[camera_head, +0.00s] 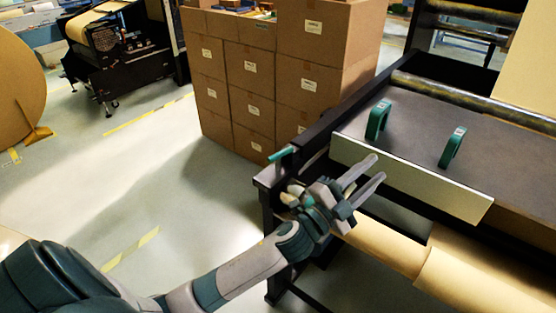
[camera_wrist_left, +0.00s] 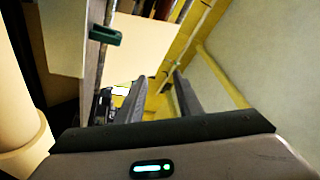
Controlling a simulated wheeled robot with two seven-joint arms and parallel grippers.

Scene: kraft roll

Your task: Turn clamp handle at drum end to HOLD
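A green clamp handle (camera_head: 281,154) sticks out at the near left corner of the black machine frame, at the end of the drum (camera_head: 380,240). No HOLD mark is readable. My left gripper (camera_head: 378,167) is open and empty, to the right of the handle and in front of the pale panel. It also shows in the left wrist view (camera_wrist_left: 160,92), with its fingers apart and nothing between them. A green part (camera_wrist_left: 105,35) is at the upper left of that view; I cannot tell which one it is. My right gripper is not in view.
Two green arched handles (camera_head: 378,119) (camera_head: 452,147) stand on the dark machine bed (camera_head: 415,125). A pale panel (camera_head: 410,178) runs along its front edge. Stacked cardboard boxes (camera_head: 250,75) stand behind the handle. The floor (camera_head: 140,175) to the left is clear.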

